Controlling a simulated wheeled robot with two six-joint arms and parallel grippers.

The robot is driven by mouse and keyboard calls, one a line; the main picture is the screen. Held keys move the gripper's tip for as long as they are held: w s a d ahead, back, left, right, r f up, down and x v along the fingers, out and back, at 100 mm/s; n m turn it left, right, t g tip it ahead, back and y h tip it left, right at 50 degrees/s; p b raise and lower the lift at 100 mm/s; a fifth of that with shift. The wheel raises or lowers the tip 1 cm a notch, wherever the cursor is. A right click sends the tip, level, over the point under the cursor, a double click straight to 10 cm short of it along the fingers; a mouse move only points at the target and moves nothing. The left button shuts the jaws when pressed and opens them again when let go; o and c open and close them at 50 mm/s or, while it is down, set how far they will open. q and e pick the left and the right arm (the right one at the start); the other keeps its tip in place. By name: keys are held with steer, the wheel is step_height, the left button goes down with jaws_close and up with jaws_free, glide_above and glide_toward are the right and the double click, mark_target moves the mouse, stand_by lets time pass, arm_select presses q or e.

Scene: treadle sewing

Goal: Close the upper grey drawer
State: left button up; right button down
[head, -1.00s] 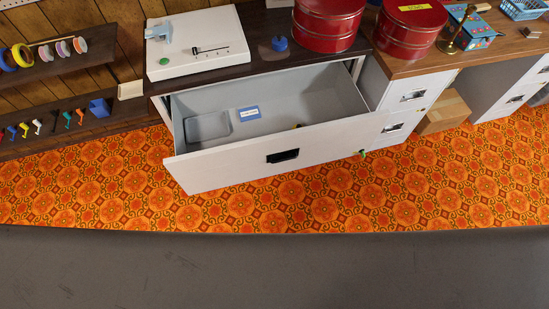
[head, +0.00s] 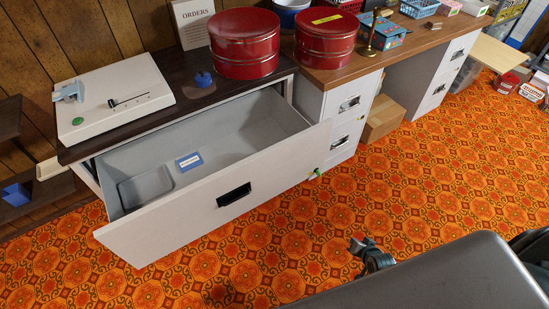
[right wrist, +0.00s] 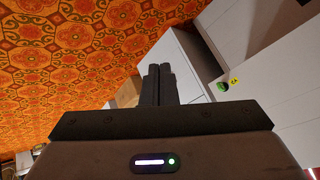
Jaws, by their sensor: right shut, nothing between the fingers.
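The upper grey drawer (head: 225,196) stands pulled far out of its cabinet in the head view. Its pale front has a black recessed handle (head: 234,194), and its inside shows a grey tray (head: 146,186) and a blue label card (head: 189,161). My right gripper (right wrist: 158,72) shows in the right wrist view, fingers together and empty. Pale cabinet surfaces (right wrist: 286,85) lie beyond and to the right of it. Contact with the drawer cannot be seen. My left gripper is in neither view.
A white scale-like device (head: 115,101) and red tins (head: 244,43) stand on the tops. A cardboard box (head: 381,119) sits under the desk. Orange patterned carpet (head: 420,180) is clear in front.

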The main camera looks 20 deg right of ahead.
mark_target(302, 140)
steer(key=w+r+m+t+y+b, duration=0.2)
steer(key=w+r+m+t+b, duration=0.25)
steer(key=w+r+b, duration=0.65)
steer(key=w+a+r+m+t+y+b, duration=0.1)
steer(key=w+a+r+t+y+b, duration=0.2)
steer(key=r, duration=0.4)
steer(key=w+a+r+m+t+y+b, duration=0.1)
steer(key=w+a+r+m+b, duration=0.2)
steer(key=r, duration=0.5)
steer(key=shift+n, duration=0.55)
steer(key=x, duration=0.4)
steer(key=b+x, duration=0.1)
steer(key=x, duration=0.7)
steer(key=shift+w+a+f, duration=0.2)
steer(key=shift+a, duration=0.2)
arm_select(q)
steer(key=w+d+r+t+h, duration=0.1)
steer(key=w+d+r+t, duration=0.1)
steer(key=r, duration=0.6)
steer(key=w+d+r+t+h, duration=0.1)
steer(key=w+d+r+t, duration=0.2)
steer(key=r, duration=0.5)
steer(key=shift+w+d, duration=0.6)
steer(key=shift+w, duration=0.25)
arm_select(e)
steer(key=shift+w+a, duration=0.1)
steer(key=shift+w, duration=0.25)
